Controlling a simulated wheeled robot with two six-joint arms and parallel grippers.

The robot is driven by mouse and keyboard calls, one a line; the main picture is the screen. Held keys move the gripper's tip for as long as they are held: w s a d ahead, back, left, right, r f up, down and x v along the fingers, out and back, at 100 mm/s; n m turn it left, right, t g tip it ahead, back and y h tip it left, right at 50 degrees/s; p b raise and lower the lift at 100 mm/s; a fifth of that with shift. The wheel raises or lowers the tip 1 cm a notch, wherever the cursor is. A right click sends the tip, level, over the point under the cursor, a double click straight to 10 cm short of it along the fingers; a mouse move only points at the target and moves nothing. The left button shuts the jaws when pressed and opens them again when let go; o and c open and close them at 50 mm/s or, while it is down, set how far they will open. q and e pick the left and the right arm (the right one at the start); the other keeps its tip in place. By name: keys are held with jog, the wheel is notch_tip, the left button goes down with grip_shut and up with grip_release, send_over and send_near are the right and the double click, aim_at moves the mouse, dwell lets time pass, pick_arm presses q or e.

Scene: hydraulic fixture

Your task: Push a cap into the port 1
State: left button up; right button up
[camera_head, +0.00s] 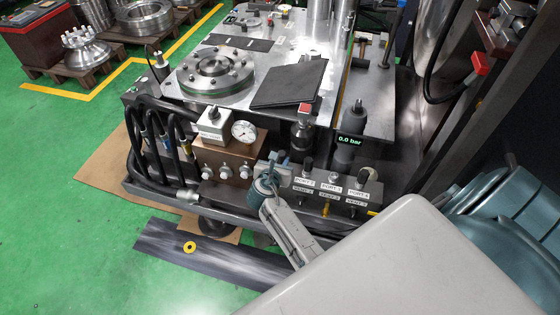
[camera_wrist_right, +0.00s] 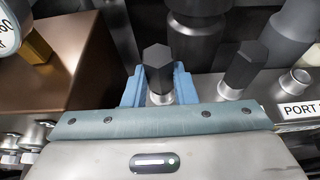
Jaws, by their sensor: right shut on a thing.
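My right gripper (camera_head: 277,163) is at the front of the fixture, left of the row of labelled ports. In the right wrist view its two blue fingers (camera_wrist_right: 158,86) are shut on a black hexagonal cap (camera_wrist_right: 158,62) with a silver lower part. I cannot tell whether the cap touches anything below. A second black cap (camera_wrist_right: 243,66) sits on the leftmost port, also in the head view (camera_head: 307,164). The middle port (camera_head: 334,179) is bare silver metal. My left gripper is not in view.
A brown valve block (camera_head: 228,160) with a gauge (camera_head: 244,132) stands left of my right gripper. A pressure display (camera_head: 349,140) reads 0.0 bar behind the ports. Black hoses (camera_head: 150,140) hang at the left. A yellow ring (camera_head: 189,247) lies on a dark floor strip.

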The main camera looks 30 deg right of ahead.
jog(key=shift+f, duration=0.2)
dwell(0.5)
jog(key=o, duration=1)
jog(key=shift+o, duration=0.2)
